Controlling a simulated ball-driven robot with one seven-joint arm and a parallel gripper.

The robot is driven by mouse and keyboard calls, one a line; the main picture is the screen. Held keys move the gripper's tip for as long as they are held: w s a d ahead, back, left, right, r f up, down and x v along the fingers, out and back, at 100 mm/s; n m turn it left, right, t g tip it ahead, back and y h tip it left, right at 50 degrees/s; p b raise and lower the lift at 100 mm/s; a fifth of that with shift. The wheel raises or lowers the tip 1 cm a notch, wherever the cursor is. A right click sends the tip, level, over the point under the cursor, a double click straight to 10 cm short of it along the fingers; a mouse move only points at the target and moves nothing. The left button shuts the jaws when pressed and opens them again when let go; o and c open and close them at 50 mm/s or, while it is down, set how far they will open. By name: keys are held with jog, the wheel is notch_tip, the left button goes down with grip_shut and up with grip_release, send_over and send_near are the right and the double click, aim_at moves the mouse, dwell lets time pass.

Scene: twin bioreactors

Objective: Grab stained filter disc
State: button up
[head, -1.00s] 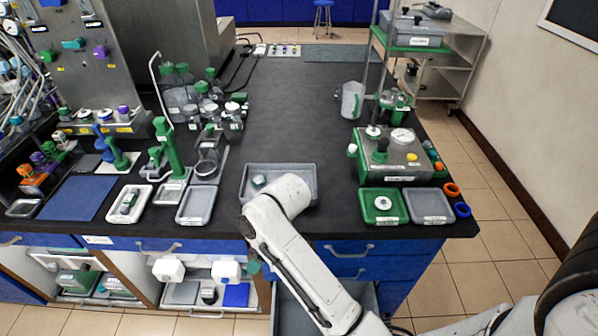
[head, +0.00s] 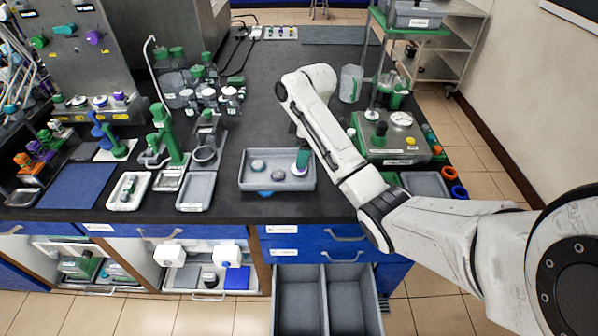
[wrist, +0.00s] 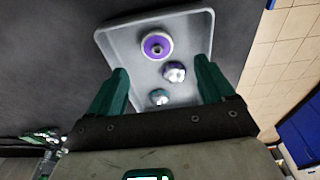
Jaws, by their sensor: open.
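A grey tray (head: 250,182) on the black bench holds small round pieces. I cannot tell which is the stained filter disc. In the head view, two pale round pieces (head: 258,166) (head: 278,175) show. My gripper (wrist: 162,66) is open and empty, its green fingers spread over the tray on either side of the pieces. In the head view my arm partly hides it.
An instrument box with a gauge (head: 402,120) and a grey tray (head: 425,184) stand to the right. A smaller grey tray (head: 196,191) and green-topped stands are to the left. An open drawer (head: 298,300) juts out below. The bench behind the tray is clear.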

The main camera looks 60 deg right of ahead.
jog(key=shift+w+f+p, duration=0.15)
jog(key=shift+f+p, duration=0.1)
jog(key=shift+f, duration=1.3)
jog(key=shift+w+f+p, duration=0.15)
jog(key=shift+f+p, duration=0.1)
jog(key=shift+f, duration=1.25)
jog(key=c, duration=1.1)
jog(key=shift+r, duration=0.1)
jog(key=shift+r, duration=0.45)
jog(key=s+a+r+p, duration=0.3)
jog(key=s+r+p, duration=0.3)
jog(key=s+r, duration=0.6)
jog(key=shift+s+a, duration=0.35)
jog(key=shift+s, duration=0.4)
